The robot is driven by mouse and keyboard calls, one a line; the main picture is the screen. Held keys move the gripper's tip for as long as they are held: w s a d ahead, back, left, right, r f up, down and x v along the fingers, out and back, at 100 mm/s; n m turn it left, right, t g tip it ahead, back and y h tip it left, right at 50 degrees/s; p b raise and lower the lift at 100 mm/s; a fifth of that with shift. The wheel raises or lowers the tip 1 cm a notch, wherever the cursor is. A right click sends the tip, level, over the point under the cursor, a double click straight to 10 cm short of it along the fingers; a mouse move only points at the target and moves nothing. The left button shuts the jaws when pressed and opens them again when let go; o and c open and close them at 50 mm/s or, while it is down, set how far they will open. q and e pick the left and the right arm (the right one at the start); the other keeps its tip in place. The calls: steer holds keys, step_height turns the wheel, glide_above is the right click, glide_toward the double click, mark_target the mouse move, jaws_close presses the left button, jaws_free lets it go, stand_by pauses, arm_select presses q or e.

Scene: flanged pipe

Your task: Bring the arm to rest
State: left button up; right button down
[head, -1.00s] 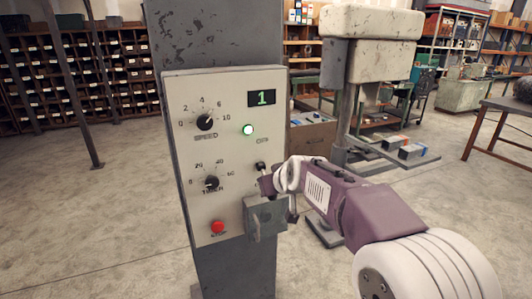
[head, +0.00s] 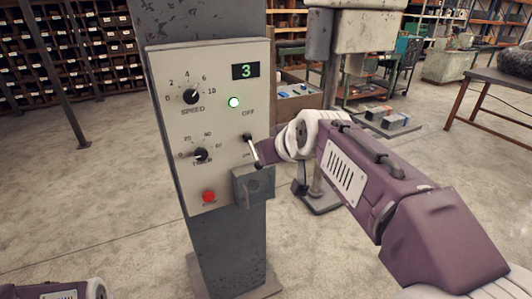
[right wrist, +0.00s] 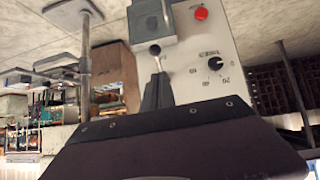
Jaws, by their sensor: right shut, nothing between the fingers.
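The grey control panel (head: 212,120) on its post fills the middle of the head view. A small switch lever (head: 252,148) under the word OFF slants down toward ON. In the right wrist view, which is upside down, the lever (right wrist: 157,58) shows a dark ball end. My right gripper (head: 264,156) is shut and empty, close to the lever. Its dark fingers (right wrist: 156,92) overlap the lever's stem in the right wrist view; I cannot tell whether they touch. My left gripper is out of view.
A grey box (head: 253,186) juts from the panel below the lever. A red stop button (head: 209,197) and two dials sit to the left. A pillar machine (head: 330,110) stands behind my right arm. A table (head: 490,90) is at the right. Open floor lies left.

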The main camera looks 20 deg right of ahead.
steer(key=s+a+f+g, duration=0.2)
steer(key=f, duration=0.7)
steer(key=s+a+f+g, duration=0.2)
steer(key=f+g, duration=0.1)
steer(key=f, duration=0.5)
steer(key=s+f+g, duration=0.4)
steer(key=s+f, duration=0.8)
steer(key=f, duration=0.1)
steer(key=shift+s+d+f+m, duration=0.3)
steer(key=shift+s+f+m, duration=0.05)
steer(key=shift+s+m, duration=0.05)
